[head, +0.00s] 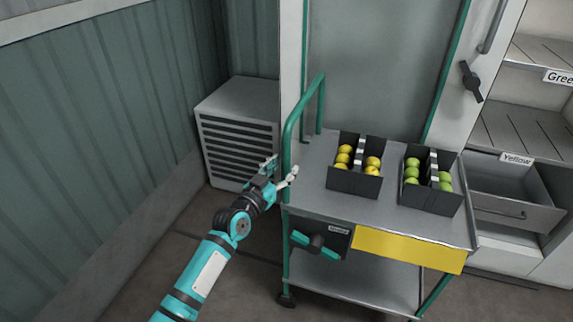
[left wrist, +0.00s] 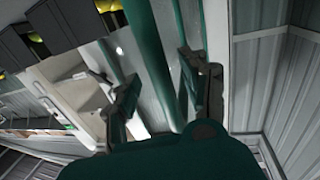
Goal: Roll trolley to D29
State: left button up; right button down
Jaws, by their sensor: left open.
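The trolley (head: 305,177) has a grey top, a lower shelf and a teal push handle (head: 290,125) at its left end. On its top stand two dark boxes, one with yellow tomatoes (head: 343,157) and one with green tomatoes (head: 411,172). My left gripper (head: 283,172) is open beside the handle's post. In the left wrist view a green handle tube (left wrist: 152,65) runs between its open fingers (left wrist: 160,95); I cannot tell whether they touch it. No D29 mark is readable. My right gripper is not in view.
A grey louvred unit (head: 238,135) stands behind the handle against the ribbed green wall (head: 90,120). A door (head: 385,70) is behind the trolley. At right are shelves labelled Green and an open drawer (head: 510,213) labelled Yellow. Floor (head: 235,275) shows at lower left.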

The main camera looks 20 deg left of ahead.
pick_arm(q)
jog(key=shift+x, duration=1.2)
grip_shut()
jog(key=shift+f, duration=0.1)
jog(key=shift+w+d+f, duration=0.1)
jog(key=shift+w+f, duration=0.05)
jog(key=shift+f, duration=0.1)
